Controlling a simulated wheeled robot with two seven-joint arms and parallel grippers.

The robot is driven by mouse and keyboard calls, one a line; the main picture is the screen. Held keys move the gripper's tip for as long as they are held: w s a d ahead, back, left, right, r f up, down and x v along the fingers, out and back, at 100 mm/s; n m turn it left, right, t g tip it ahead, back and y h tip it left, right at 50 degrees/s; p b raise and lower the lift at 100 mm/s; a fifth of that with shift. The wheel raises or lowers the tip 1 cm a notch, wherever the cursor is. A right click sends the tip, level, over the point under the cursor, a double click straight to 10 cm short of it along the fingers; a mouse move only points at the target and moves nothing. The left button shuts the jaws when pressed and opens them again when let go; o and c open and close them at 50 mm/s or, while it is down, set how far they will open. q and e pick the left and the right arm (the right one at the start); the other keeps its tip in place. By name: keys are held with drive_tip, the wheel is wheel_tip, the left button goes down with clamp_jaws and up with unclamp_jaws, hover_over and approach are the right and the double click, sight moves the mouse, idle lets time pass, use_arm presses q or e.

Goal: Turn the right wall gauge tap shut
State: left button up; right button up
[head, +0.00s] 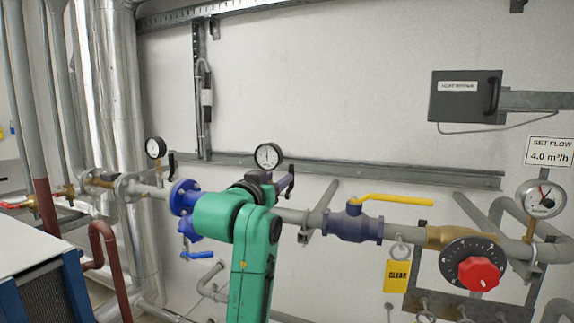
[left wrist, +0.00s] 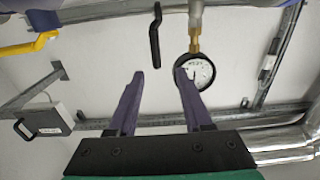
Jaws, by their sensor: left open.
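The right wall gauge (head: 268,156) is a white dial with a black rim, just above my left gripper (head: 287,182) in the head view. In the left wrist view, the gauge (left wrist: 200,73) shows behind one fingertip. The lever's end lies between the fingertips in that view; I see no contact. My right gripper is out of view.
The left wall gauge (head: 156,148) has its own black tap lever (head: 171,164). A blue valve with a yellow lever (head: 392,199) sits right of my arm. A red knob (head: 478,274) and a flow gauge (head: 542,198) are farther right. A steel rail runs along the wall.

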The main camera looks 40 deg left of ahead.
sight(291, 184)
use_arm(q)
drive_tip(key=x, duration=0.3)
drive_tip(key=p+x, duration=0.1)
drive_tip(key=shift+w+d+f, duration=0.2)
drive_tip(key=shift+w+d, duration=0.05)
drive_tip(key=shift+w, duration=0.2)
drive_tip(key=x, duration=0.1)
drive_tip(key=p+x, duration=0.1)
drive_tip(key=x, duration=0.2)
drive_tip(key=shift+w+f, duration=0.25)
drive_tip(key=shift+f, duration=0.1)
drive_tip(key=shift+a+r+p, duration=0.1)
drive_tip(key=shift+a+p, duration=0.05)
drive_tip(key=shift+p, duration=0.15)
drive_tip(key=shift+s+r, duration=0.1)
drive_tip(key=shift+s, duration=0.25)
drive_tip(key=shift+w, duration=0.15)
drive_tip(key=c, duration=0.3)
drive_tip(key=shift+w, duration=0.15)
clamp_jaws()
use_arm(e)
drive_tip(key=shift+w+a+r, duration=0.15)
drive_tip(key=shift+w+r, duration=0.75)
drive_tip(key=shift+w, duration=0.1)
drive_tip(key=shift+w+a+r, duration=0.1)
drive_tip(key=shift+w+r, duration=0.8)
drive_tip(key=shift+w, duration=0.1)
use_arm(q)
drive_tip(key=shift+f, duration=0.25)
